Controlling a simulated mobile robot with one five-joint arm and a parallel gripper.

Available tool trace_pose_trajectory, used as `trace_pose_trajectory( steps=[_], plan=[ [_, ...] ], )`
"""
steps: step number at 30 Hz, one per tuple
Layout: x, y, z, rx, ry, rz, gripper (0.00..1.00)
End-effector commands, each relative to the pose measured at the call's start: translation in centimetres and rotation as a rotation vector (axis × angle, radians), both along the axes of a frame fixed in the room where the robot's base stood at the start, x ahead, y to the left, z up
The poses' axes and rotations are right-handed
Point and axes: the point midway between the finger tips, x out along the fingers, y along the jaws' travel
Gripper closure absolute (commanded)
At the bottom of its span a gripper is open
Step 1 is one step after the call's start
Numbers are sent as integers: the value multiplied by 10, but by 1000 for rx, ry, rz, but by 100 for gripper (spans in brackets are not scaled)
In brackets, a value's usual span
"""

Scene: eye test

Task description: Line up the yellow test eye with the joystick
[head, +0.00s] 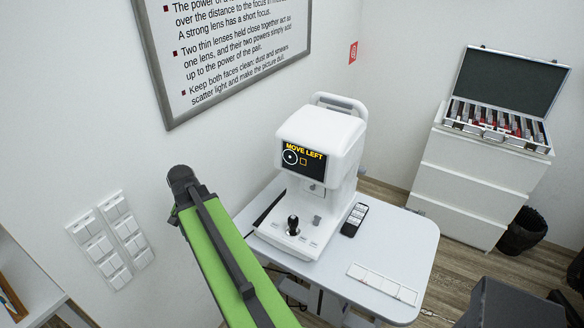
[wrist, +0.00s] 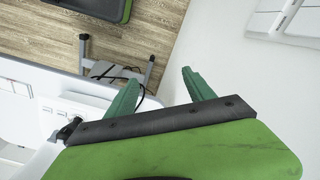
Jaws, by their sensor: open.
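The white eye-test machine (head: 322,135) stands on a small table. Its dark screen (head: 302,162) reads "MOVE LEFT" in yellow, above a white ring with a dot (head: 290,157) at left and a small orange-yellow square (head: 303,161) to its right. The black joystick (head: 293,224) stands upright on the machine's base. In the wrist view a dark knob that looks like the joystick (wrist: 69,130) shows at lower left, partly behind my gripper's body. My gripper (wrist: 160,77) has its green fingers apart and empty, beside the table. I cannot make out the fingers in the head view.
A black remote (head: 354,219) lies right of the machine, and a white strip (head: 382,284) near the front edge of the table (head: 418,245). An open lens case (head: 500,122) sits on white drawers (head: 470,180). Wall switches (head: 110,238) are at left.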

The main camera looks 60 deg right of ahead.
Motion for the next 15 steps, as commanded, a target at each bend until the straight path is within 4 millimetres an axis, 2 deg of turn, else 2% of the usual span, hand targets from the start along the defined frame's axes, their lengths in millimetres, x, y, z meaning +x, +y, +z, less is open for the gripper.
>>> trace_pose_trajectory(
  steps=[1,3,6,9,10,12,15],
  plan=[
    [-18,-49,36,0,0,-192,38],
    [-48,-105,58,0,0,-456,38],
    [-97,-173,85,0,1,-799,38],
    [-143,-221,103,0,1,-1071,38],
    [-154,-231,107,0,1,-1134,38],
    [-174,-247,112,0,1,-1240,38],
    [-188,-258,114,0,1,-1319,38]
  ],
)
